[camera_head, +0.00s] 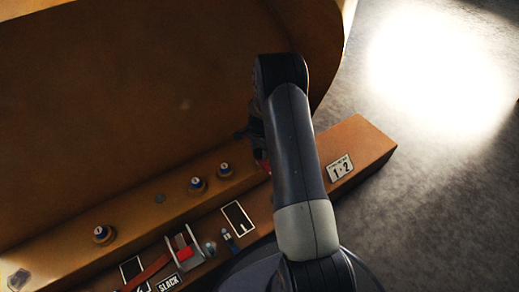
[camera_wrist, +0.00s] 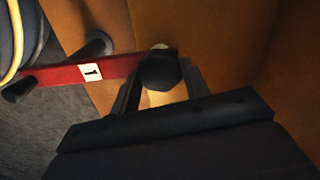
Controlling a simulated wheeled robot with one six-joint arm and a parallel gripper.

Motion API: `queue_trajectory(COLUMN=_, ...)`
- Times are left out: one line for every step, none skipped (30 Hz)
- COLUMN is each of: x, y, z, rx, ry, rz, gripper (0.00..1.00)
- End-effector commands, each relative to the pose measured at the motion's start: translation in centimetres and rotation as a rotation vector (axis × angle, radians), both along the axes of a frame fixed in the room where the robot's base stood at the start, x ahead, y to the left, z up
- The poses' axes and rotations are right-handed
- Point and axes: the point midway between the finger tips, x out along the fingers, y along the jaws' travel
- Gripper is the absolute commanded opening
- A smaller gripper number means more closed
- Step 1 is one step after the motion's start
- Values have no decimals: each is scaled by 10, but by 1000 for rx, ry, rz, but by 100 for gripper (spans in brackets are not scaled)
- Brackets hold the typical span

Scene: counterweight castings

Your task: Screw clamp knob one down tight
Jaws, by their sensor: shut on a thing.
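Clamp knob one (camera_wrist: 160,73) is a black faceted knob at the right end of a red clamp bar (camera_wrist: 120,67) with a white "1" label. My gripper (camera_wrist: 160,82) comes from below in the wrist view, with one dark finger on each side of the knob, shut on it. A light round piece shows just behind the knob. I cannot tell how far down the knob is screwed. In the head view my arm hides the knob and most of the bar; only a bit of red shows beside the arm.
A brown casting wall fills the head view's upper left. The ledge (camera_head: 370,150) bears a "1·2" plate (camera_head: 340,168), a "SLACK" plate (camera_head: 169,283), a red lever (camera_head: 185,253) and blue-capped fittings (camera_head: 197,184). Another black knob (camera_wrist: 18,89) sits at the bar's left end. Grey floor lies right.

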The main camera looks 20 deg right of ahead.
Motion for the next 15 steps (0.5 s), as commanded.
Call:
queue_trajectory(x=1, y=0, z=2, rx=0, ry=-2, rz=-14, gripper=21)
queue_trajectory(x=1, y=0, z=2, rx=0, ry=-2, rz=-22, gripper=21)
queue_trajectory(x=1, y=0, z=2, rx=0, ry=-2, rz=-31, gripper=21)
queue_trajectory(x=1, y=0, z=2, rx=0, ry=-2, rz=-36, gripper=21)
queue_trajectory(x=1, y=0, z=2, rx=0, ry=-2, rz=-41, gripper=21)
queue_trajectory(x=1, y=0, z=2, rx=0, ry=-2, rz=-46, gripper=21)
queue_trajectory(x=1, y=0, z=2, rx=0, ry=-2, rz=-49, gripper=21)
queue_trajectory(x=1, y=0, z=3, rx=0, ry=-2, rz=-51, gripper=21)
queue_trajectory(x=1, y=0, z=3, rx=0, ry=-2, rz=-54, gripper=21)
queue_trajectory(x=1, y=0, z=3, rx=0, ry=-3, rz=-55, gripper=21)
queue_trajectory(x=1, y=0, z=3, rx=0, ry=-3, rz=-56, gripper=21)
queue_trajectory(x=1, y=0, z=3, rx=-1, ry=-4, rz=-56, gripper=21)
queue_trajectory(x=1, y=0, z=3, rx=-1, ry=-4, rz=-56, gripper=21)
queue_trajectory(x=1, y=0, z=3, rx=-1, ry=-4, rz=-56, gripper=21)
queue_trajectory(x=1, y=0, z=3, rx=-1, ry=-4, rz=-55, gripper=21)
